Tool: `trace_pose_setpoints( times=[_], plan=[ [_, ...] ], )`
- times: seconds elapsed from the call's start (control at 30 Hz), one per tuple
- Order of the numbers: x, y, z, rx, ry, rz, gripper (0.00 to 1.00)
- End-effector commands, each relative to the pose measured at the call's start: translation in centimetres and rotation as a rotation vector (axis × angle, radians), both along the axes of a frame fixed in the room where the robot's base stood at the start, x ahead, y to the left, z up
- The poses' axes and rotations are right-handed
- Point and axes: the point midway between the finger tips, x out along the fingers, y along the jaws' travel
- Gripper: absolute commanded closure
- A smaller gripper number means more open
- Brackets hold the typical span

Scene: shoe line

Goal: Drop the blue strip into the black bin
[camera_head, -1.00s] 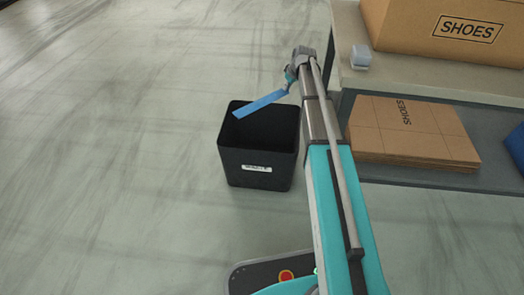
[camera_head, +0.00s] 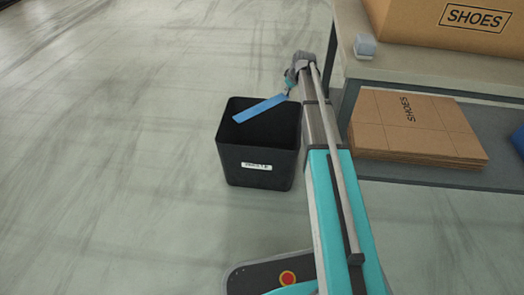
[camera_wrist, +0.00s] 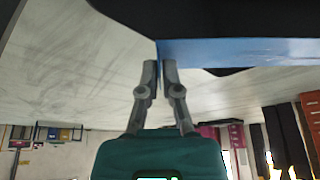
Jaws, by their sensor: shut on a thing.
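The blue strip (camera_head: 260,108) shows in the head view, slanting down to the left from my gripper (camera_head: 289,90). In the head view the strip overlaps the upper part of the black bin (camera_head: 258,172), which stands upright on the floor with a white label. I cannot tell the height of the strip above the rim. In the wrist view my gripper (camera_wrist: 159,66) is shut on the end of the blue strip (camera_wrist: 240,52), which runs off to the right. The bin's inside is mostly dark.
A table (camera_head: 440,72) at the right holds a brown shoe box (camera_head: 440,25) and a small pale block (camera_head: 365,46). Flat cardboard (camera_head: 415,128) lies on its lower shelf. A blue thing (camera_head: 518,140) is at the right edge. The floor left of the bin is clear.

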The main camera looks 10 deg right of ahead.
Motion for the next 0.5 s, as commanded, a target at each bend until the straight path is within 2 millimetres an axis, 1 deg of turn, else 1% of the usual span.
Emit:
trace_pose_setpoints(
  times=[0.03,0.13,0.5],
  plan=[
    [0.0,-0.01,-0.63,0.0,0.0,0.0,1.0],
    [0.0,-0.02,-1.03,0.0,0.0,0.0,1.0],
    [-0.01,-0.03,-1.29,0.0,0.0,0.0,1.0]
  ],
)
